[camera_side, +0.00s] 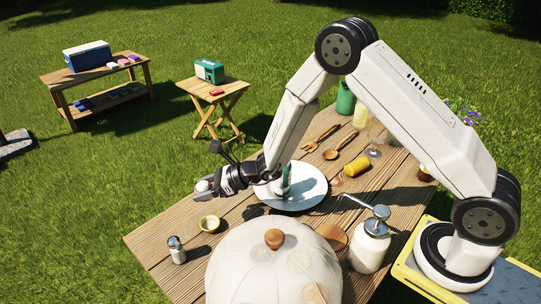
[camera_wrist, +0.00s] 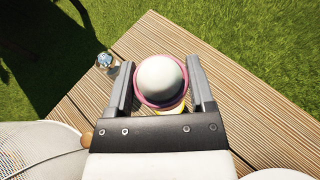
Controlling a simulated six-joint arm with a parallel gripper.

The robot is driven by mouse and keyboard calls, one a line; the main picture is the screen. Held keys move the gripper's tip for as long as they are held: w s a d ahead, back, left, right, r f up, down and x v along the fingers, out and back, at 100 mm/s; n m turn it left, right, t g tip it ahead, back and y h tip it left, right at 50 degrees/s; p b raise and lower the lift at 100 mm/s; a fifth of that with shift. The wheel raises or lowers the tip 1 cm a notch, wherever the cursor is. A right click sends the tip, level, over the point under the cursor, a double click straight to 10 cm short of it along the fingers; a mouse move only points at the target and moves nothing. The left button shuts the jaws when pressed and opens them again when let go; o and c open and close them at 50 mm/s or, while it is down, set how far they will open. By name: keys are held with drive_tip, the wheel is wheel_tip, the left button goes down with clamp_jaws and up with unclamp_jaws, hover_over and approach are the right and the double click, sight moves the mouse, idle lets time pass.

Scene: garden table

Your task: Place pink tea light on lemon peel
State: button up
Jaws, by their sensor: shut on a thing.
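The pink tea light (camera_wrist: 140,92) has a pink rim around a large white rounded top. It sits between the two fingers of my gripper (camera_wrist: 161,82), which is shut on it. In the side view my gripper (camera_side: 207,187) holds the tea light (camera_side: 203,185) in the air near the left part of the table. The lemon peel (camera_side: 209,223) is a small yellow cup shape with a pale inside, standing on the wood below my gripper and apart from it. In the wrist view only a yellow edge (camera_wrist: 172,111) of it shows; the tea light hides the rest.
A salt shaker (camera_side: 177,250) stands left of the peel. A big pale mesh dome (camera_side: 270,265) with a wooden knob is at the front. A white plate (camera_side: 312,190) is behind, a pump bottle (camera_side: 371,243) to the right. Bare planks surround the peel at the table's left corner.

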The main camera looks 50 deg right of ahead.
drive_tip(key=shift+w+a, duration=0.1)
drive_tip(key=shift+a, duration=0.1)
drive_tip(key=shift+f, duration=0.1)
hover_over(211, 228)
drive_tip(key=shift+w+f, duration=0.1)
drive_tip(key=shift+f, duration=2.75)
drive_tip(key=shift+f, duration=0.1)
drive_tip(key=shift+f, duration=1.95)
drive_tip(key=shift+f, duration=0.3)
drive_tip(key=o, duration=1.2)
drive_tip(key=shift+r, duration=0.15)
